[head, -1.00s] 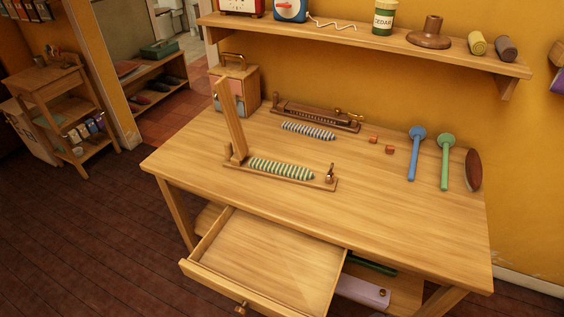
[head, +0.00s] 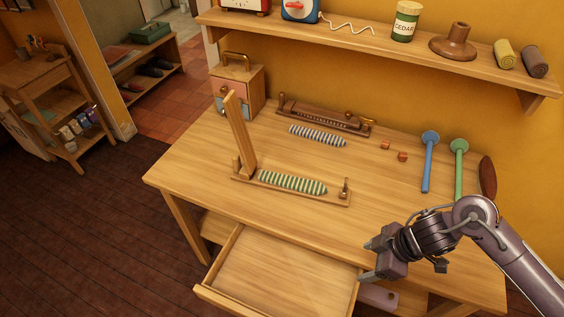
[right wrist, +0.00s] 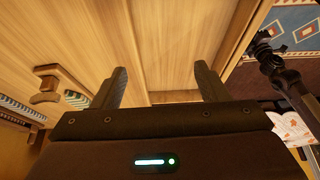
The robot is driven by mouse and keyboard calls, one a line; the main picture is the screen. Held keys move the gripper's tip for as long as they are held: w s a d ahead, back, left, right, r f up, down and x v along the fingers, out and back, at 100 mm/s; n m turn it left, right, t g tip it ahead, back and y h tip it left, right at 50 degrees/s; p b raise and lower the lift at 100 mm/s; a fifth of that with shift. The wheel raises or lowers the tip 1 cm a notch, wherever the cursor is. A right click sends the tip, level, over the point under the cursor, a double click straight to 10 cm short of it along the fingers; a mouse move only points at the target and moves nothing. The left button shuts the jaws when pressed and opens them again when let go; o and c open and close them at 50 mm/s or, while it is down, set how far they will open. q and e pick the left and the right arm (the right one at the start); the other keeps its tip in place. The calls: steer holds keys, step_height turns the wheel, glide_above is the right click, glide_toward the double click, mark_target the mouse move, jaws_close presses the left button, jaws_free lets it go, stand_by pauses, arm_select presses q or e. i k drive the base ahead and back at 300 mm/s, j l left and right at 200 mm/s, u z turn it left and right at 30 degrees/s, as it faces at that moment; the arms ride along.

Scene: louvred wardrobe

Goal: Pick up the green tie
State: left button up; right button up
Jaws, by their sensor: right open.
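The green tie (head: 293,183), striped green and cream, lies flat on the base of a wooden tie press (head: 335,201) on the table. The press's hinged board (head: 240,135) stands raised at the tie's left end. My right gripper (head: 367,261) is open and empty, over the table's front edge by the open drawer, nearer the camera than the tie and to its right. Its two fingers (right wrist: 159,86) stand apart in the right wrist view, with bare wood beyond. Striped cloth shows at that view's left edge; I cannot tell which tie it is. My left gripper is not in view.
A blue striped tie (head: 318,136) lies behind, before a closed dark press (head: 325,117). Two small reddish blocks (head: 385,145), blue (head: 427,165) and green (head: 458,172) long-handled tools and a brown oval (head: 487,178) are at right. The drawer (head: 225,303) stands open. A shelf (head: 470,62) overhangs the back.

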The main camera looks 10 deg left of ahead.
mark_target(315, 188)
steer(key=i+j, duration=0.8)
steer(key=i, duration=0.1)
